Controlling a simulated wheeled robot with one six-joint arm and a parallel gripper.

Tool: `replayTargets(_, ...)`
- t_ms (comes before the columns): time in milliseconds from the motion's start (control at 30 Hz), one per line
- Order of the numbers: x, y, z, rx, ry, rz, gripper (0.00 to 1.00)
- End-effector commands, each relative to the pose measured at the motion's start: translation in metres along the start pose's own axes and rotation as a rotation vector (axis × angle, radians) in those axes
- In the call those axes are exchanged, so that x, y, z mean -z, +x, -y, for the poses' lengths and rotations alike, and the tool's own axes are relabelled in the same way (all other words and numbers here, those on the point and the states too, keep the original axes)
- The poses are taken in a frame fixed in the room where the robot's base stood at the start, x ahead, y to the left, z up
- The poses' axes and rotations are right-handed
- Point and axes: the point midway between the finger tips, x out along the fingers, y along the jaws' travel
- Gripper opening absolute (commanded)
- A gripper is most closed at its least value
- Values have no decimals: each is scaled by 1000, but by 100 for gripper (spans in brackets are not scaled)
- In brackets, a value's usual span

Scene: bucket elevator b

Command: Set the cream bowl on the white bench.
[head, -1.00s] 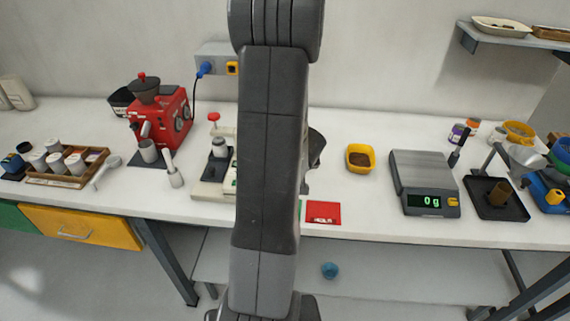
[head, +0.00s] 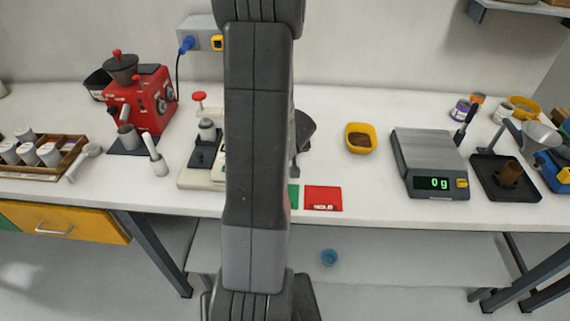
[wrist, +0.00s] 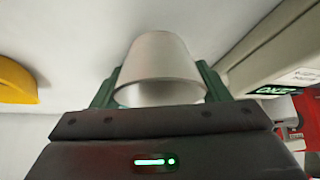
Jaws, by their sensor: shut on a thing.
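The cream bowl (wrist: 160,60) is between the green fingers of my gripper (wrist: 158,84) in the wrist view. The fingers are shut on its sides, and its rim faces the camera. The white bench (head: 375,190) runs across the head view, and its pale top (wrist: 65,45) also shows behind the bowl in the wrist view. I cannot tell whether the bowl touches the bench. In the head view my arm hides the gripper and bowl.
A yellow bowl with brown contents (head: 360,138) and a scale reading 0 g (head: 430,165) stand right of my arm. A red card (head: 323,198) lies near the front edge. A red machine (head: 142,98) stands left. Bare bench lies between the card and scale.

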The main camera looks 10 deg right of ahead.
Motion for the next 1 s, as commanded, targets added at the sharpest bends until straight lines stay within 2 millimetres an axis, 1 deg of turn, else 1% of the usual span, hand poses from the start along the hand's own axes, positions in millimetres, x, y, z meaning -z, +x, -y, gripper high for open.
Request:
replayTargets(300,-19,30,0,1,0,0,43)
replayTargets(600,-19,30,0,0,-2,0,43)
replayTargets(733,-21,34,0,0,-1,0,43)
replayTargets(767,-21,34,0,0,-1,0,71)
replayTargets(800,-21,33,0,0,-1,0,78)
replayTargets(867,-21,33,0,0,-1,0,90)
replayTargets(1000,-21,33,0,0,-1,0,90)
